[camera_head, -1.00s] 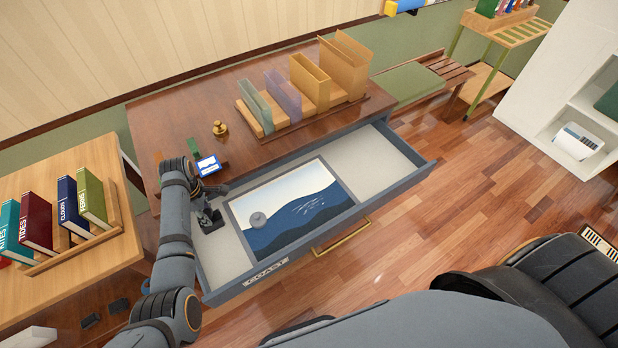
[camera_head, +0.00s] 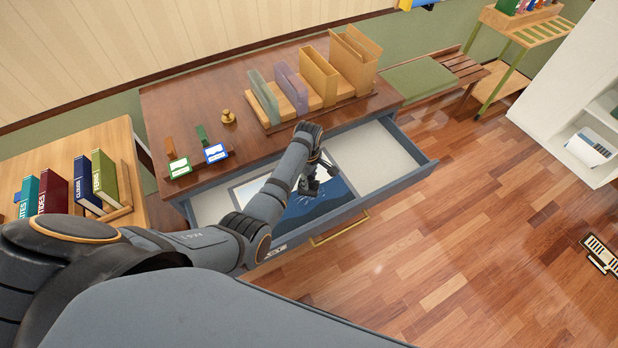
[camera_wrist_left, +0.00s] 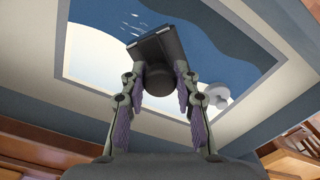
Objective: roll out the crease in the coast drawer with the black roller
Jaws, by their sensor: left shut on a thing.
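The coast drawer (camera_head: 375,150) is pulled out of the desk; my arm partly covers its label. Inside lies a blue and white coast print (camera_head: 332,193), which also fills much of the left wrist view (camera_wrist_left: 235,45). My left gripper (camera_head: 308,183) is over the print's right part. In the left wrist view its fingers are shut on the black roller (camera_wrist_left: 158,78), a dark knob with a wide flat block beyond. I cannot tell whether the roller touches the print. A pale round knob-like thing (camera_wrist_left: 214,96) is on the print. I cannot make out the crease. My right gripper is out of view.
File holders (camera_head: 318,75) stand on the desk's back. Books (camera_head: 100,180) stand on a side table.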

